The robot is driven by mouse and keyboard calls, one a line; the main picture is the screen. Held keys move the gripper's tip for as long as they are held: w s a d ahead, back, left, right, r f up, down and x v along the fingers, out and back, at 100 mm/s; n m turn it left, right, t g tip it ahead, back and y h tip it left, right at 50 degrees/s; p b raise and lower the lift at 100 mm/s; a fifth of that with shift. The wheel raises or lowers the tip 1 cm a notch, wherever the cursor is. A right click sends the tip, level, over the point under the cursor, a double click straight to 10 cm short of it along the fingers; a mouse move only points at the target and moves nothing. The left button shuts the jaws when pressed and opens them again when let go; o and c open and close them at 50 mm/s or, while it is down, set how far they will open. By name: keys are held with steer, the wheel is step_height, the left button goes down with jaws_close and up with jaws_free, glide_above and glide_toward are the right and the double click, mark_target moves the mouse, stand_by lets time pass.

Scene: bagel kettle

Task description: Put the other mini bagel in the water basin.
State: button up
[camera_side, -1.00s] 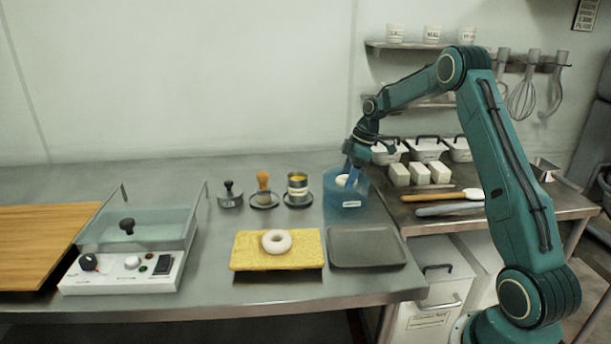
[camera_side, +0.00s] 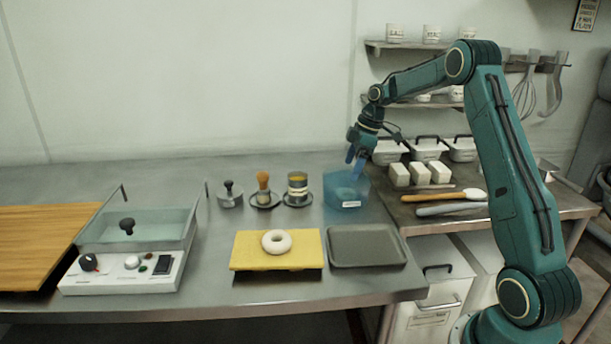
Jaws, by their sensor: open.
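One white mini bagel (camera_side: 277,242) lies flat on a yellow cloth-like pad (camera_side: 246,258) at the front middle of the steel table. The blue see-through water basin (camera_side: 346,205) with a white label stands behind and to the right of the pad. A dim rounded shape, probably a bagel, shows through its wall, but it is hard to make out. My gripper (camera_side: 355,163) is open and points down over the basin's back right part, its fingertips near rim height. Nothing shows between its fingers.
A grey tray (camera_side: 367,259) lies empty right of the yellow pad. A clear-walled kettle (camera_side: 140,231) on a white control base stands left. Small tools and a tin (camera_side: 298,188) stand left of the basin. White blocks (camera_side: 419,173) sit on the right-hand table.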

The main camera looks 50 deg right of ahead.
steer(key=v, duration=1)
steer(key=shift+a+r, duration=0.1)
steer(key=s+a+r+m+t+h, duration=0.15)
steer(key=s+a+r, duration=0.25)
steer(key=a, duration=0.7)
steer(key=s+a+r+m+y, duration=0.15)
steer(key=s+a+r, duration=0.35)
steer(key=a, duration=0.6)
steer(key=s+a+f+m+h, duration=0.1)
steer(key=s+a+f+m, duration=0.1)
steer(key=s, duration=0.7)
steer(key=s+a+f+m+t+h, duration=0.1)
steer(key=s+a+f, duration=0.3)
steer(key=s, duration=0.5)
steer(key=shift+a+f+m, duration=0.2)
steer(key=shift+a+m, duration=0.4)
steer(key=shift+m, duration=0.3)
